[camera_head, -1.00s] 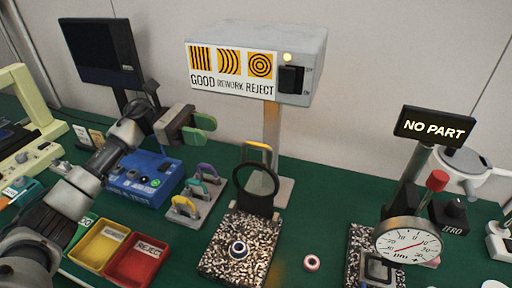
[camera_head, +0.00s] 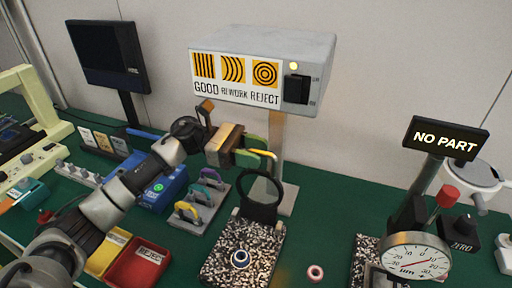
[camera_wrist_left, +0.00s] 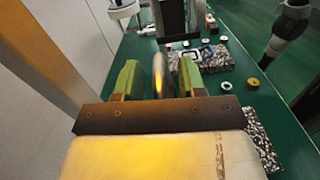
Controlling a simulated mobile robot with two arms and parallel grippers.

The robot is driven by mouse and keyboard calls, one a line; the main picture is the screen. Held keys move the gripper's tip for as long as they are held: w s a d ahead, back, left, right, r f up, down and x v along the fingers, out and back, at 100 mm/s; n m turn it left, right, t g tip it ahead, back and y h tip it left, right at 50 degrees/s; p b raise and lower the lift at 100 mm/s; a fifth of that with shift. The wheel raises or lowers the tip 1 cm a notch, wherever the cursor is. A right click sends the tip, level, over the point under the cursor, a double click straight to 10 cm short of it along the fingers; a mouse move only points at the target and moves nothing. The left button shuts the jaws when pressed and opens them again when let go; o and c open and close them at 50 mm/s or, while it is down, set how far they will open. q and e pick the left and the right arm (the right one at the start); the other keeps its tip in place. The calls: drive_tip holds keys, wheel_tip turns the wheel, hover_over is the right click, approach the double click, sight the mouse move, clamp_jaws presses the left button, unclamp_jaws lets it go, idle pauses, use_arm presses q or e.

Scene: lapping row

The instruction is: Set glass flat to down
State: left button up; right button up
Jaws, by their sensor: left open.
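My right gripper is not in view.
The sign box (camera_head: 262,70) on its post stands close behind the gripper. Colored-handled holders (camera_head: 200,200) and a red bin (camera_head: 138,265) are at left. A pink ring (camera_head: 315,273) lies right of the block. A dial gauge (camera_head: 414,262) stands at right beneath a "NO PART" display (camera_head: 445,138).

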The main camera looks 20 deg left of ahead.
use_arm(q)
drive_tip(key=shift+d, duration=0.25)
clamp_jaws()
idle(0.3)
